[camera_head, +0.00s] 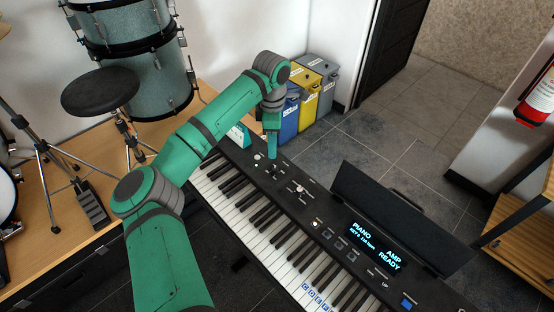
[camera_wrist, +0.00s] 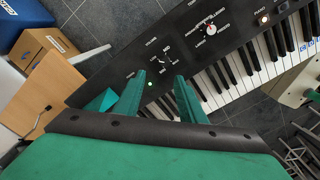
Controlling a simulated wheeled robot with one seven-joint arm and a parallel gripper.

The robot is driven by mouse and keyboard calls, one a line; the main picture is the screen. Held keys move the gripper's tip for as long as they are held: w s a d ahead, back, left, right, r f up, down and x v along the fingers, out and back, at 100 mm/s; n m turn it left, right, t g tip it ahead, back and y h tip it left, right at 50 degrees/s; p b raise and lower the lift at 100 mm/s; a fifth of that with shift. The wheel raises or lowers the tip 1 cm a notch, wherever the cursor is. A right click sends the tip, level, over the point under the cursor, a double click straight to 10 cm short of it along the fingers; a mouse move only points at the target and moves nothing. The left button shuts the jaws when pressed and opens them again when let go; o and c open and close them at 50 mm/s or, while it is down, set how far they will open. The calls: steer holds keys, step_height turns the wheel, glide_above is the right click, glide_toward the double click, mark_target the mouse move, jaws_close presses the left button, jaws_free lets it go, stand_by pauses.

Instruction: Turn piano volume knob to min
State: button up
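The piano (camera_head: 320,215) is a long black keyboard with knobs on its top panel. In the wrist view, a small dark dial (camera_wrist: 165,64) with white marks sits near the end of the panel, seen just beyond the fingertips; its label and exact pointer setting are too small to read surely. My gripper (camera_wrist: 161,76) is open, its two green fingers apart with nothing held between them. In the head view my gripper (camera_head: 272,150) points down over the panel's far left end, and the dial under it is largely hidden. I cannot tell whether the fingers touch it.
A second knob (camera_wrist: 211,31) with a pale cap and labels around it sits farther along the panel. A lit display (camera_head: 375,246) reads PIANO, AMP READY. Colored bins (camera_head: 308,95) stand behind the piano's far end. A stool (camera_head: 100,91) and drums stand at left.

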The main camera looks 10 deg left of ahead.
mark_target(275, 168)
steer(key=f, duration=0.2)
steer(key=d+f, duration=0.1)
steer(key=f, duration=0.2)
steer(key=s+f, duration=0.1)
steer(key=f, duration=0.2)
steer(key=shift+d+f, duration=0.15)
steer(key=shift+a+f, duration=0.25)
steer(key=shift+f, duration=0.3)
steer(key=shift+w, duration=0.1)
jaws_close()
